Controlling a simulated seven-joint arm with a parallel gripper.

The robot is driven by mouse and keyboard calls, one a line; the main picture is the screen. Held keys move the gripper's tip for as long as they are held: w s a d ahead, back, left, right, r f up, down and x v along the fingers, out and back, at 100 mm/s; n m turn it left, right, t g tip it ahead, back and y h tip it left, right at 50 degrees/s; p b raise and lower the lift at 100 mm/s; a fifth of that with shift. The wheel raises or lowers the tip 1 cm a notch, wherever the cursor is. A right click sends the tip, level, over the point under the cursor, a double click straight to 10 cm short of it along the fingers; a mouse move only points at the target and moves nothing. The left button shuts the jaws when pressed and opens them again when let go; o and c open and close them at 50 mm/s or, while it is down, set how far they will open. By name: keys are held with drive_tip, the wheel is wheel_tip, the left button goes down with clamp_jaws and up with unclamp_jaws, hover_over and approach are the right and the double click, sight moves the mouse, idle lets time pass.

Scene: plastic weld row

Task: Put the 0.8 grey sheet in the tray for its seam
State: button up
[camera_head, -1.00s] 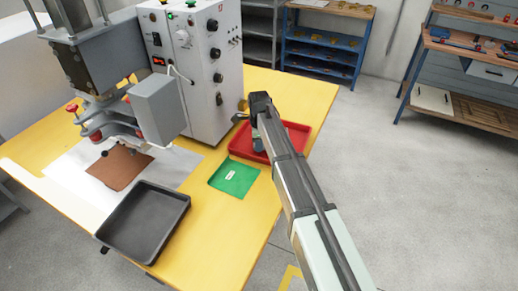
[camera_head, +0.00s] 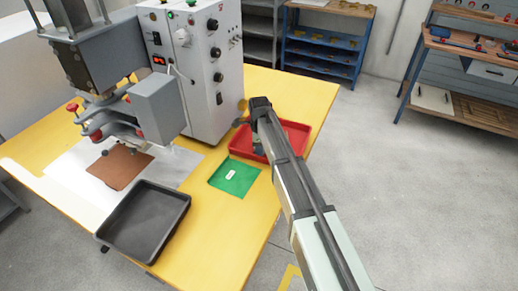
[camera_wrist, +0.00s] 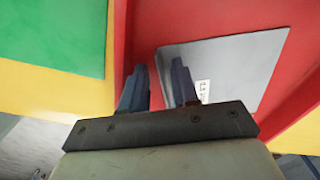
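A grey sheet (camera_wrist: 220,72) with a small white label lies in the red tray (camera_wrist: 150,25) in the wrist view. The print on the label is too small to read. My gripper (camera_wrist: 158,82) is open, its two fingers apart with nothing seen between them. The right finger overlaps the sheet's left part beside the label; the left finger is over red tray surface. I cannot tell whether either touches. In the head view the red tray (camera_head: 297,135) is partly behind my arm, and the sheet is hidden there.
A black empty tray (camera_head: 145,218) sits at the front. A brown sheet (camera_head: 119,168) lies under the grey welding machine (camera_head: 195,70).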

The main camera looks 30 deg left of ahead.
drive_tip(key=shift+r, duration=0.15)
wheel_tip(320, 180, up, 12)
idle(0.6)
